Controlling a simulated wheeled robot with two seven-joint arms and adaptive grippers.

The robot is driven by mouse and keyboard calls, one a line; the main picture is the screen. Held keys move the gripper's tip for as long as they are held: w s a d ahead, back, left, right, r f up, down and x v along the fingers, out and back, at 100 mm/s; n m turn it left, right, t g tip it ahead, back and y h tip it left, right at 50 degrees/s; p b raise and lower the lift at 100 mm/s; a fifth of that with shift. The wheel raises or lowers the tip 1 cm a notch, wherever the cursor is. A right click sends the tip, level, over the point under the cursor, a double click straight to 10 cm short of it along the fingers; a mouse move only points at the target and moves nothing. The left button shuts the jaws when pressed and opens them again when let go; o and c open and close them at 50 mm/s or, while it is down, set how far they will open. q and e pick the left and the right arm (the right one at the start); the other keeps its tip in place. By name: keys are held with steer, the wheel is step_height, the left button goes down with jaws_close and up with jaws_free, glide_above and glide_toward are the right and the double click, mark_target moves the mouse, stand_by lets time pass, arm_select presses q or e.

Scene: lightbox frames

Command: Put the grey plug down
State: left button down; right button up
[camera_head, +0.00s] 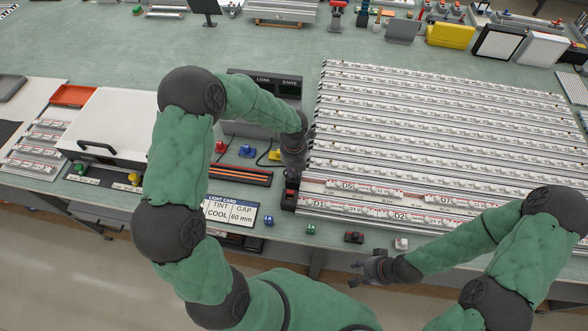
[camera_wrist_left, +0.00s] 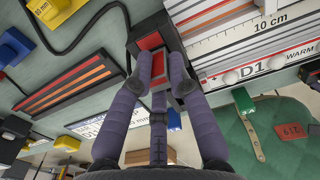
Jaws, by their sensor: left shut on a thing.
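My left gripper (camera_head: 291,182) is at the front left corner of the ribbed rail panel, beside a dark block with a red face (camera_wrist_left: 150,42). In the left wrist view its fingers (camera_wrist_left: 159,84) are shut on a small grey piece with a red face, which I take as the grey plug (camera_wrist_left: 158,68). The fingers hide most of it, and it overlaps the dark block, so I cannot tell whether they touch. My right gripper (camera_head: 358,275) is open and empty in front of the table edge.
A blue plug (camera_head: 268,221), a green plug (camera_head: 311,230), a black-and-red plug (camera_head: 354,237) and a whitish plug (camera_head: 401,244) stand along the front edge. The light card (camera_head: 231,213) lies left of my left gripper. The rail panel (camera_head: 316,160) fills the right.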

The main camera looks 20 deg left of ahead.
arm_select(q)
steer(key=shift+f, duration=0.1)
steer(key=c, duration=1.2)
jaws_free()
step_height(320, 180, up, 12)
steer(key=shift+r+p, duration=0.2)
steer(key=shift+p, duration=0.8)
